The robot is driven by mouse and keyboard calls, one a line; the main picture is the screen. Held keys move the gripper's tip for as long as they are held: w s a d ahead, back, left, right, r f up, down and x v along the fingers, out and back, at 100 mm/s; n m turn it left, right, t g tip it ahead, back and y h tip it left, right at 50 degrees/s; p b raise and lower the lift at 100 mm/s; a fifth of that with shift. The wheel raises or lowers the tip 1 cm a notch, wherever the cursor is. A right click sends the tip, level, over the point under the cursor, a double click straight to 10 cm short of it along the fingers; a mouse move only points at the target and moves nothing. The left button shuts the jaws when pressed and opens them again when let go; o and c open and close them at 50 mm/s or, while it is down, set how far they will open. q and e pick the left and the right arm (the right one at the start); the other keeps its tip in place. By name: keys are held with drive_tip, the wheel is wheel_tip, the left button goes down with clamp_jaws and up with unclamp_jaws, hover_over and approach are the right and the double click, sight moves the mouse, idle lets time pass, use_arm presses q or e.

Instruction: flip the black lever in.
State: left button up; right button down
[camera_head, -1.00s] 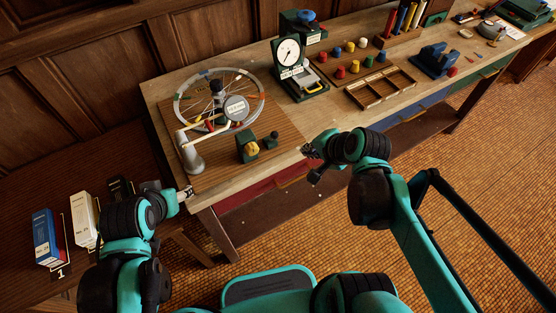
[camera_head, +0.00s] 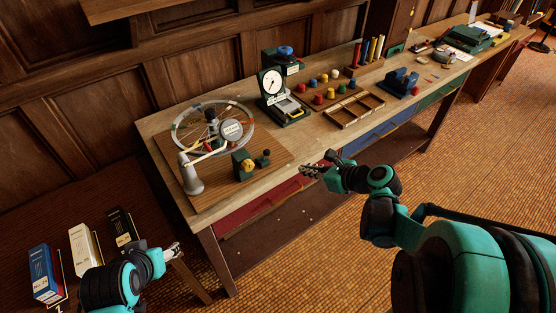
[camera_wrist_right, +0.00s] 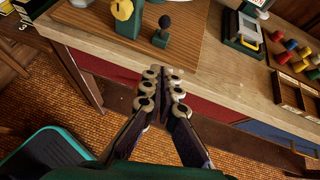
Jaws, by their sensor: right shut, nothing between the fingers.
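The black lever is a short stalk with a black ball knob (camera_head: 266,153) on a small green base, standing at the front of a brown wooden board (camera_head: 205,203). In the right wrist view the knob (camera_wrist_right: 164,22) is at the top centre and looks upright. My right gripper (camera_head: 306,171) is shut and empty by the table's front edge, right of the lever and apart from it. In the right wrist view its fingertips (camera_wrist_right: 162,72) are together below the lever. My left gripper (camera_head: 174,250) is at the lower left, off the table's front left corner; its fingers are too small to read.
A green block with a yellow knob (camera_head: 246,165) stands just left of the lever. A dial gauge (camera_head: 270,83) and a partitioned wooden tray (camera_head: 352,123) are farther right. Bare tabletop lies around the board's right edge.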

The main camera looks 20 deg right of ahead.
sight(265, 156)
drive_tip(key=w+r+b+x, duration=0.1)
drive_tip(key=b+x, duration=0.3)
drive_tip(key=x, duration=0.8)
drive_tip(key=shift+w+a+r, duration=0.35)
drive_tip(key=shift+a+r, duration=0.05)
drive_tip(key=shift+a, duration=0.2)
